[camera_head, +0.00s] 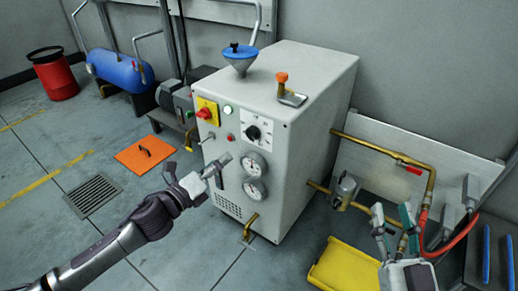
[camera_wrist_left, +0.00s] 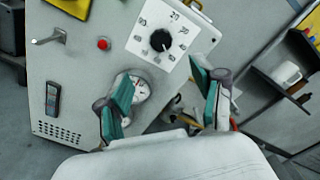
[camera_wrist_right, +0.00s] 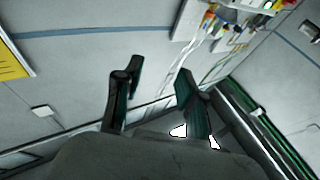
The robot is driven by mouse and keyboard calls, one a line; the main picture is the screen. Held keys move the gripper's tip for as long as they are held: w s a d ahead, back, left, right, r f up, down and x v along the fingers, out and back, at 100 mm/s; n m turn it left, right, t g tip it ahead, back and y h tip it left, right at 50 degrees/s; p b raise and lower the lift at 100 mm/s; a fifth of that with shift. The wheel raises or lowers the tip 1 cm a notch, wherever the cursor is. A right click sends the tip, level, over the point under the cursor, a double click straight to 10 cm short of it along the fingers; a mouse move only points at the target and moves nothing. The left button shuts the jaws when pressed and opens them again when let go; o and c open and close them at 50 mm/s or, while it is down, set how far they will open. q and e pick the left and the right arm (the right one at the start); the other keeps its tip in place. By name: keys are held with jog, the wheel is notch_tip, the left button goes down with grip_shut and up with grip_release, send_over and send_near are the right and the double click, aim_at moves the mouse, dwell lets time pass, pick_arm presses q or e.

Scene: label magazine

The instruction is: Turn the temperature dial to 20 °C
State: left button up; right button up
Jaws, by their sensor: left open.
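The temperature dial (camera_head: 252,132) is a black round knob on a white scale plate on the front of the grey machine. In the left wrist view the dial (camera_wrist_left: 161,40) shows with numbers around it; a "20" seems to stand near the plate's top. I cannot tell its exact setting. My left gripper (camera_head: 213,172) is open and empty in front of the machine, below and left of the dial and apart from it. Its fingers (camera_wrist_left: 166,86) frame the lower panel. My right gripper (camera_head: 395,222) is open and empty at the right, far from the dial.
Two gauges (camera_head: 256,164) sit below the dial. A red-yellow switch (camera_head: 207,111) and small buttons are left of it. A brass pipe with a red-handled valve (camera_head: 413,169) and a yellow tray (camera_head: 345,265) are at the right. An orange floor plate (camera_head: 145,154) lies at the left.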

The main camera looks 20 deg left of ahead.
aim_at(251, 136)
pick_arm(q)
jog(key=b+x, duration=0.2)
jog(key=x, duration=1)
jog(key=shift+w+d, duration=0.15)
jog(key=shift+w, duration=0.15)
jog(key=shift+w+d, duration=0.2)
jog(key=shift+w, duration=0.3)
pick_arm(e)
jog(key=s+r+t+y, duration=0.2)
jog(key=s+r+t, duration=0.3)
jog(key=r+t, duration=0.1)
jog(key=shift+s+d+r+y, duration=0.2)
jog(key=shift+r+y, duration=0.1)
jog(key=shift+r, duration=0.5)
